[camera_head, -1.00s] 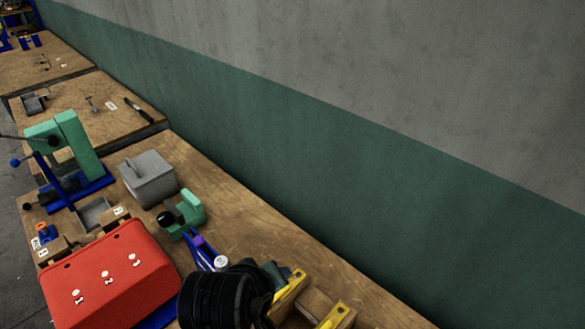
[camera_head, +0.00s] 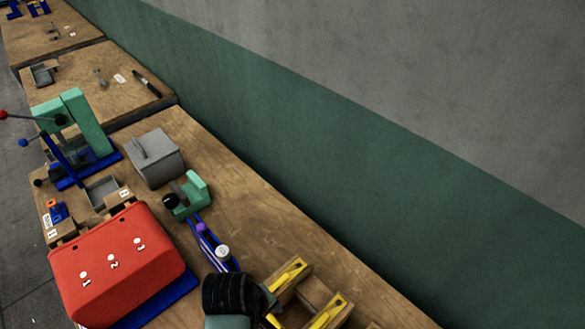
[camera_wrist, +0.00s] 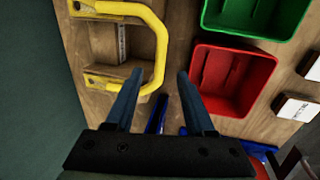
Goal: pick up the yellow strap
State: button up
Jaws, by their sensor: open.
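The yellow strap (camera_wrist: 158,45) is a U-shaped bar with two flat bolted ends on a wooden block, at the top left of the wrist view. In the head view its two yellow ends (camera_head: 326,312) show on the wooden block at the bottom. My gripper (camera_wrist: 159,74) is open, with two dark blue fingers. In the wrist view the fingertips lie to either side of the strap's right-hand bar. I cannot tell how far the fingers are from it in depth. Nothing is held. In the head view my black wrist is beside the block and the fingers are not clear.
Green (camera_wrist: 255,14) and red (camera_wrist: 230,80) bins lie right of the strap in the wrist view. A red numbered box (camera_head: 120,265), a green clamp (camera_head: 194,190), a grey block (camera_head: 155,160) and a green press (camera_head: 85,120) stand along the bench. A wall (camera_head: 300,180) runs behind it.

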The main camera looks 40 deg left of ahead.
aim_at(273, 321)
jog(key=shift+p+x, duration=0.35)
jog(key=shift+x, duration=1.55)
jog(key=shift+a, duration=0.1)
jog(key=shift+s, duration=0.1)
grip_shut()
